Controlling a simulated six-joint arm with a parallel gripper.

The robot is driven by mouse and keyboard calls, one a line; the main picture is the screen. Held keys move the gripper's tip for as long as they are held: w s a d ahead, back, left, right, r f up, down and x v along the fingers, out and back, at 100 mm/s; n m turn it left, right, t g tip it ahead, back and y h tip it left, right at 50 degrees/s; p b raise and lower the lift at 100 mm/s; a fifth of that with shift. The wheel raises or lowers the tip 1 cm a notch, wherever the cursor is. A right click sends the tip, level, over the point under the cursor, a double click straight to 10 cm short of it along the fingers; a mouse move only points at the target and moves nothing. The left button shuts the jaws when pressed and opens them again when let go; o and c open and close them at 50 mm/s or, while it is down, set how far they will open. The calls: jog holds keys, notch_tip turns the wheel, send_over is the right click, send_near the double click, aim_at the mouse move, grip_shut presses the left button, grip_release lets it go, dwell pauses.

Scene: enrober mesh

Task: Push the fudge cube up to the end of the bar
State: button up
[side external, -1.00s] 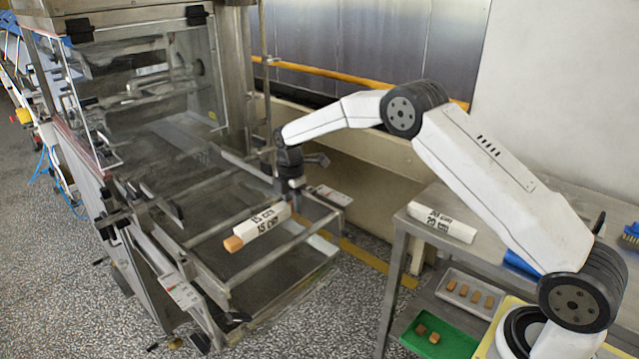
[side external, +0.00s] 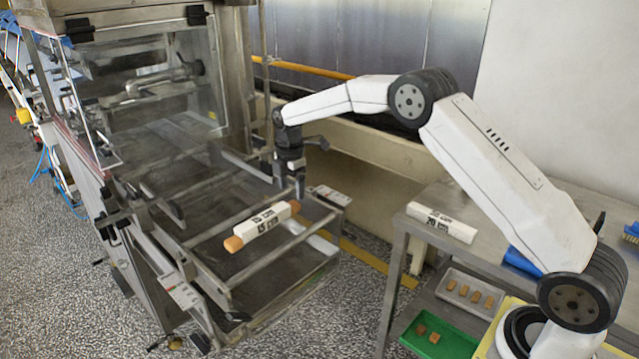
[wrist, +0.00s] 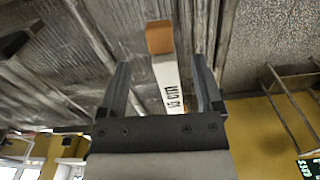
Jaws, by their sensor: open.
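A white bar marked 15 cm (side external: 262,219) lies on the mesh frame of the enrober (side external: 200,235). One brown fudge cube (side external: 233,244) sits against its left end, and another fudge cube (side external: 295,206) sits at its right end, looking in contact with it. My gripper (side external: 293,190) is open and empty, just above and behind the right-end cube. In the wrist view the bar (wrist: 169,82) runs up between the open fingers (wrist: 164,80), with a cube (wrist: 159,37) at its far end; my palm hides its near end.
A second white bar marked 20 cm (side external: 441,222) lies on the steel table at right. Below it are a grey tray (side external: 446,282) with several fudge cubes and a green tray (side external: 455,345) with more. Metal rails (side external: 285,246) run beside the bar.

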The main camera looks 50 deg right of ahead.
aim_at(294, 206)
jog(key=shift+r, duration=1.55)
jog(key=shift+s, duration=0.1)
jog(key=shift+s+a+r+m, duration=0.15)
jog(key=shift+s+a+m, duration=0.1)
jog(key=shift+s+m, duration=0.25)
jog(key=s+a+f+m+t, duration=0.1)
jog(key=s+a+m, duration=0.1)
jog(key=s+m, duration=0.6)
jog(key=s+a+f+m+t, duration=0.1)
jog(key=s+m, duration=0.7)
jog(key=s, duration=1.3)
jog(key=shift+s+a+f+t, duration=0.35)
jog(key=shift+a+f, duration=0.3)
jog(key=shift+a, duration=0.25)
